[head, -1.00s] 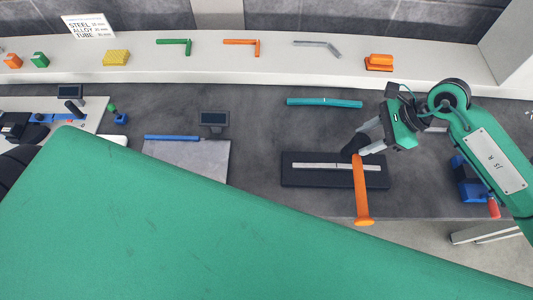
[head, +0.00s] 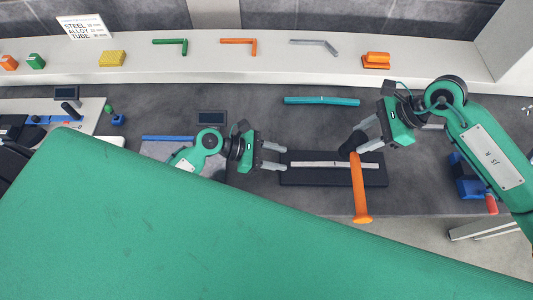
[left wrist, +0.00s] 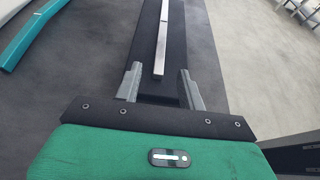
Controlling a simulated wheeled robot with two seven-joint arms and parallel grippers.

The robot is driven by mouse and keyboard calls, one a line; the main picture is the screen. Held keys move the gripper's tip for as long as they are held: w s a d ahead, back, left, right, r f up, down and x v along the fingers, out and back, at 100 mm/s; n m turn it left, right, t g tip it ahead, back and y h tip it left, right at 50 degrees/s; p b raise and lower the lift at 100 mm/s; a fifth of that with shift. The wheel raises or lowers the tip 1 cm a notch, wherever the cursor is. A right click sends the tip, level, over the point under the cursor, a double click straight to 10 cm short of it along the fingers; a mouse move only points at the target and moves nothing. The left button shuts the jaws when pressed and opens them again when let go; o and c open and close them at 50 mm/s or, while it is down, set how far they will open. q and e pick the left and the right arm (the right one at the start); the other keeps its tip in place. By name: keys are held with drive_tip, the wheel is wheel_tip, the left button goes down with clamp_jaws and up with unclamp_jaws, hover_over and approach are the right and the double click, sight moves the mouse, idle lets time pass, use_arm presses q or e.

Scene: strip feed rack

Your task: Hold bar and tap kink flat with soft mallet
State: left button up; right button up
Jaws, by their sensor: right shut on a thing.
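A thin pale metal bar (head: 333,164) lies along a black block (head: 318,181) on the dark bench. My left gripper (head: 286,156) is at the block's left end, open and empty. In the left wrist view the bar (left wrist: 162,38) points towards my open fingers (left wrist: 160,68), its near end appearing between the fingertips; whether it is at their height I cannot tell. My right gripper (head: 361,136) is shut on the soft mallet (head: 360,190), which has an orange handle and dark head. The mallet passes in front of the bar's right part. I cannot make out a kink.
A teal bar (head: 322,100) lies behind the block. A blue strip (head: 168,138) and a small dark screen (head: 211,118) are at the left. A blue device with a red handle (head: 470,188) stands at the right. My large green body part covers the lower left.

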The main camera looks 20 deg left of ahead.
sight(307, 164)
use_arm(q)
drive_tip(key=x, duration=0.8)
drive_tip(key=shift+d+f, duration=0.1)
drive_tip(key=shift+d, duration=0.1)
clamp_jaws()
drive_tip(key=shift+c, duration=0.4)
unclamp_jaws()
drive_tip(key=c, duration=0.8)
drive_tip(key=c, duration=0.8)
unclamp_jaws()
drive_tip(key=shift+c, duration=0.2)
